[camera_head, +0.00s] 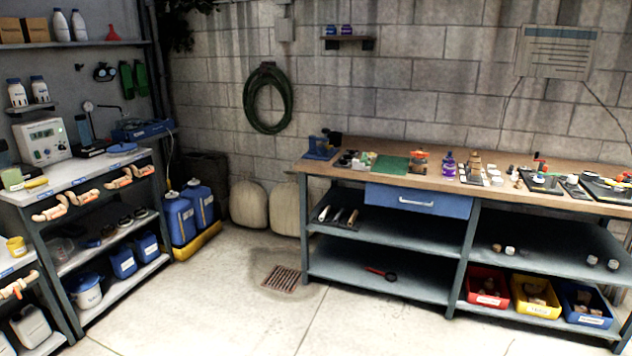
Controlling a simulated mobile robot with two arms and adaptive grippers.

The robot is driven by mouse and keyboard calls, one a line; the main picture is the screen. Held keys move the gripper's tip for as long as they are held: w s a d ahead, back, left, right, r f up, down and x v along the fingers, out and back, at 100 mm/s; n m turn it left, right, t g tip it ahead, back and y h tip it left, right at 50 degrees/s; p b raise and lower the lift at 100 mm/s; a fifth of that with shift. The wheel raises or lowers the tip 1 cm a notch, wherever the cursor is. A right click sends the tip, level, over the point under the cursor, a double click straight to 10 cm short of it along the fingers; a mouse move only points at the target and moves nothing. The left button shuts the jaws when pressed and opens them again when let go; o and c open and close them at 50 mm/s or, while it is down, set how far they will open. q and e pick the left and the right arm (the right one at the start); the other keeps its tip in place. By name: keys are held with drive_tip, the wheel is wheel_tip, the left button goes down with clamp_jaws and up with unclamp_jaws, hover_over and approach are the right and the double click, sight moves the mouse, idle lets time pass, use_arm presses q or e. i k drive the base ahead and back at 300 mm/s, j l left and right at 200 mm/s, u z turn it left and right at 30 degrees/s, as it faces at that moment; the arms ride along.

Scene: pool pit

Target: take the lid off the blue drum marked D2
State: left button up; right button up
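Two blue drums stand upright side by side on the floor, in a yellow tray (205,241) between the left shelving and the back wall. The nearer drum (179,222) and the farther drum (201,207) each carry a pale label. The labels are too small to read, so I cannot tell which is D2. A small light cap or fitting shows on top of each drum; the lids are not clear at this distance. Neither of my grippers is in view.
A grey shelf unit (97,195) stands left of the drums, with orange-and-white pipe pieces along its front. Two pale rounded sacks (248,205) lean on the wall to the right. A workbench (490,213) fills the right. The floor has a drain grate (282,279) and is otherwise clear.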

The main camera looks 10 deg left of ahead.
sight(172, 195)
drive_tip(key=i+l+u, duration=0.1)
drive_tip(key=i+u, duration=0.3)
drive_tip(key=i, duration=1.65)
drive_tip(key=i+u, duration=0.3)
drive_tip(key=i, duration=0.2)
drive_tip(key=i+l+u, duration=0.3)
drive_tip(key=i, duration=0.2)
drive_tip(key=i+l+u, duration=0.3)
drive_tip(key=i, duration=0.2)
drive_tip(key=i+l+u, duration=0.3)
drive_tip(key=i, duration=0.15)
